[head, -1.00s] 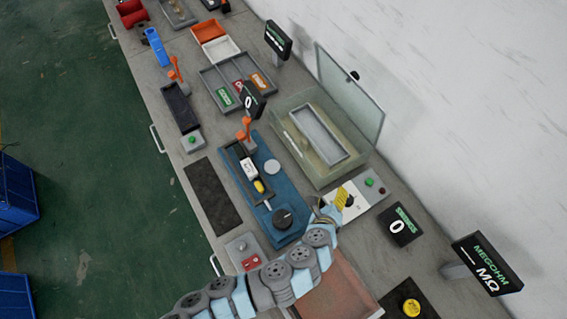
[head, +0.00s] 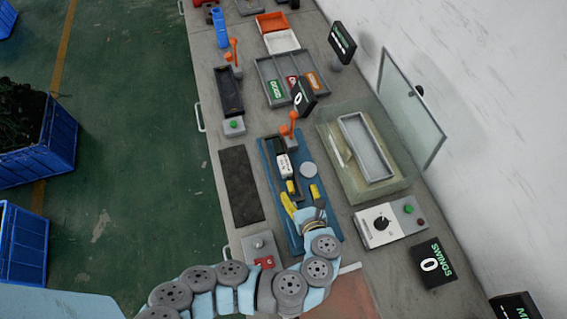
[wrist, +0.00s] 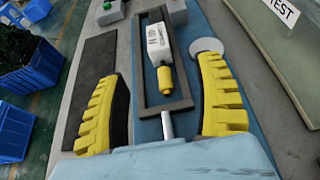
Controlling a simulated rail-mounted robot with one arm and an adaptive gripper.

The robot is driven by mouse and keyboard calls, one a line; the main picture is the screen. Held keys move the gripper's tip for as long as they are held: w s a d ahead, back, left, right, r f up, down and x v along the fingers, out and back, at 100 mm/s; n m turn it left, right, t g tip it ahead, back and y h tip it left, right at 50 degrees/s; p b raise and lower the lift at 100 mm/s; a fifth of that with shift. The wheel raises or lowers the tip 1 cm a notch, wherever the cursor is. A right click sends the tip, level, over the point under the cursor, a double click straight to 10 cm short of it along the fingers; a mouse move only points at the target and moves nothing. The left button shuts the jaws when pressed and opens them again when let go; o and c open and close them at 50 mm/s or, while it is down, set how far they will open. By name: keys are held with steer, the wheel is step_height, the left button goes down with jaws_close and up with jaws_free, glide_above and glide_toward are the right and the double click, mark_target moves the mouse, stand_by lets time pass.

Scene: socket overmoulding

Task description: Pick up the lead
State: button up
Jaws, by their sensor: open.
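A white labelled block with a yellow end, which appears to be the lead (head: 284,165), lies in a dark rectangular holder (head: 278,147) on the blue plate (head: 267,170). In the wrist view the lead (wrist: 158,48) points its yellow end toward me. My gripper (head: 302,197) is open and empty above the near part of the blue plate. In the wrist view its yellow ribbed fingers (wrist: 160,68) stand wide apart on either side of the holder. A short grey rod (wrist: 168,125) shows between them, near my palm. I cannot tell whether it joins the lead.
An orange lever (head: 290,127) stands at the holder's far end, with a pale disc (head: 308,170) to its right. A glass-lidded tank (head: 333,160) and a dial box (head: 379,226) are further right. A dark mat (head: 240,187) lies left.

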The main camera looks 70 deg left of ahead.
mark_target(284, 163)
steer(key=x, duration=1.1)
steer(key=shift+d, duration=0.1)
steer(key=shift+s+x, duration=0.15)
steer(key=shift+x, duration=0.85)
steer(key=shift+s+x, duration=0.15)
steer(key=shift+x, duration=0.8)
steer(key=shift+w+a+f, duration=0.1)
steer(key=shift+w+a, duration=0.1)
steer(key=shift+a, duration=0.5)
jaws_close()
